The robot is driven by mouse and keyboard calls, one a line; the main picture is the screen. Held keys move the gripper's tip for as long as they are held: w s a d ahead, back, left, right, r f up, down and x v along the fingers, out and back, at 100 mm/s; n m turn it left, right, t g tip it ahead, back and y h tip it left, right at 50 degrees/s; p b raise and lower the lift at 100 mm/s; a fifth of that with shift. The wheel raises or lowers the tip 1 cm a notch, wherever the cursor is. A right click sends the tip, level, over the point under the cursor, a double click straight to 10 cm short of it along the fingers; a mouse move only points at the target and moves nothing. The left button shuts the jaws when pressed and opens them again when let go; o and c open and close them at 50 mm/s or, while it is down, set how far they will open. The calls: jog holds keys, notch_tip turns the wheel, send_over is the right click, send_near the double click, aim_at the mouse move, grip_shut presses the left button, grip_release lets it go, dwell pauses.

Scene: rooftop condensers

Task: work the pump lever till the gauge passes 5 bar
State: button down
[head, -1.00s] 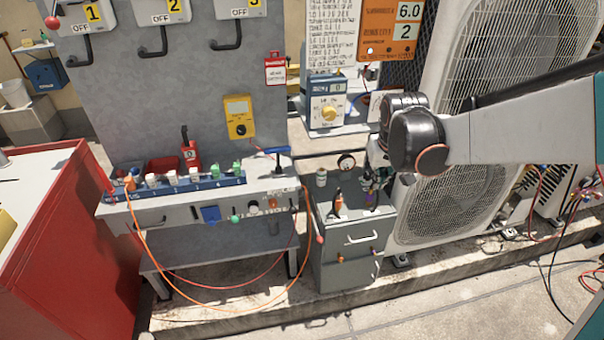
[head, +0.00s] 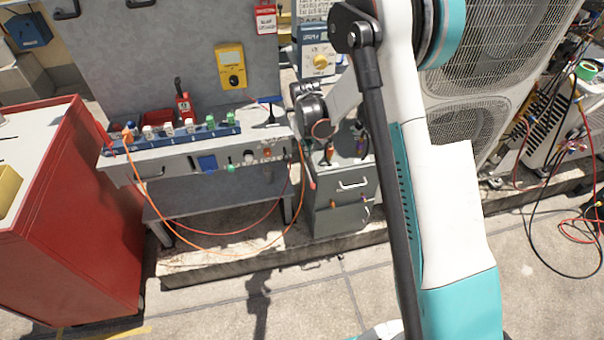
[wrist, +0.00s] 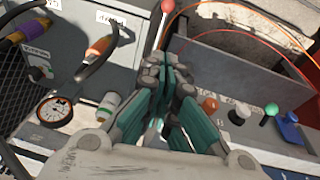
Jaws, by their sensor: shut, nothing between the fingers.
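The pump lever is a thin rod with a red ball end (wrist: 167,6) at the top of the wrist view. Its ball also shows in the head view (head: 312,185), between the bench and the grey cabinet. My gripper (wrist: 172,75) is shut and empty, its fingertips close to the lever's rod in the picture. I cannot tell whether they touch; the rod's lower part is hidden behind the fingers. The round gauge (wrist: 55,111) has a white dial at the left of the wrist view; its reading is too small to tell. My arm hides the gauge in the head view.
The grey cabinet (head: 342,205) stands right of the bench (head: 172,162). Bench knobs, including a green one (wrist: 271,109), lie right of my gripper. A white-capped bottle (wrist: 108,104) stands near the gauge. Orange and red hoses (head: 265,254) hang below. A red cabinet (head: 75,230) stands left.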

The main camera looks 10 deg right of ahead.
jog(key=shift+a+f, duration=0.1)
jog(key=shift+f, duration=0.1)
jog(key=b, duration=0.6)
send_over(310, 179)
jog(key=s+a+f+x, duration=0.1)
jog(key=s+x, duration=0.1)
jog(key=x, duration=1)
jog(key=shift+s+a, duration=0.1)
jog(key=shift+s, duration=0.4)
